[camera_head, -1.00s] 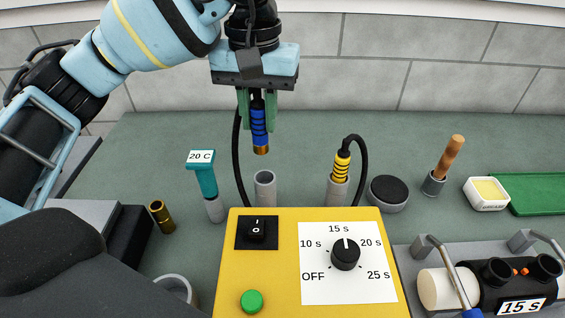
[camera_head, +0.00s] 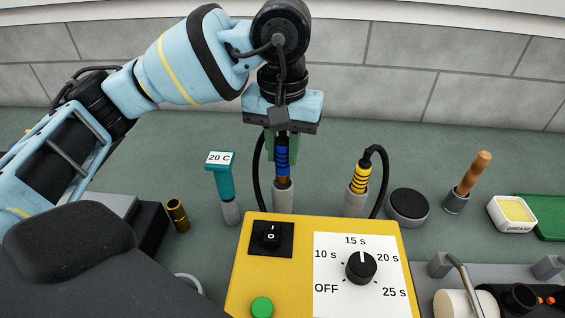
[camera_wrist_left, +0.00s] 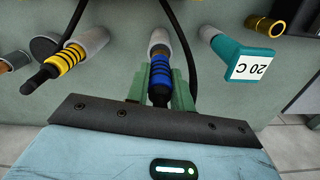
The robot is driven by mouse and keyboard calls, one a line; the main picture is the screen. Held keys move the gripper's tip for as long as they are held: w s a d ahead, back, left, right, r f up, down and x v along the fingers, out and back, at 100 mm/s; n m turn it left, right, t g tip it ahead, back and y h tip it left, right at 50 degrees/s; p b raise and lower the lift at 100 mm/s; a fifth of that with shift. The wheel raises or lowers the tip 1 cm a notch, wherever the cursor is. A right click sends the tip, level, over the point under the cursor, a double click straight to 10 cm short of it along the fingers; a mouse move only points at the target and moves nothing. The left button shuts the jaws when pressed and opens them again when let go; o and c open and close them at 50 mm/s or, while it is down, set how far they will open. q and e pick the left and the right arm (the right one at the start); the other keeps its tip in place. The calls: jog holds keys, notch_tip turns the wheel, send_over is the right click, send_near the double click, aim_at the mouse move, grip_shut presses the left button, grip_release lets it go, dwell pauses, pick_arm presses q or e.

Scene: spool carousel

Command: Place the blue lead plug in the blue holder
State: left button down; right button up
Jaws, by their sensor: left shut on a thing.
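The blue lead plug (camera_head: 282,158) is upright, with blue and black bands and a brass tip. My left gripper (camera_head: 271,152) is shut on it, and the green fingers flank the plug in the left wrist view (camera_wrist_left: 160,84). The plug's tip is at the mouth of a grey holder (camera_head: 283,198), which shows in the left wrist view (camera_wrist_left: 159,39) in line with the plug. The tip looks at least partly inside; how deep I cannot tell. I see no blue colour on this holder. My right gripper is not in view.
A yellow-banded plug (camera_head: 360,178) stands in a grey holder (camera_head: 354,204) to the right. A teal 20 C thermometer (camera_head: 224,180) stands to the left. The yellow control box (camera_head: 300,228) is in front, with a black cable behind the blue plug.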

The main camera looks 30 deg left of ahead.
aim_at(282, 165)
pick_arm(q)
notch_tip(282, 165, down, 4)
jog(key=shift+r, duration=0.2)
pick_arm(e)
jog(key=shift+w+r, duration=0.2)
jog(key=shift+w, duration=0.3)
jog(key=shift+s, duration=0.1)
pick_arm(q)
jog(key=shift+f, duration=0.15)
jog(key=c, duration=1.6)
grip_release()
jog(key=o, duration=0.4)
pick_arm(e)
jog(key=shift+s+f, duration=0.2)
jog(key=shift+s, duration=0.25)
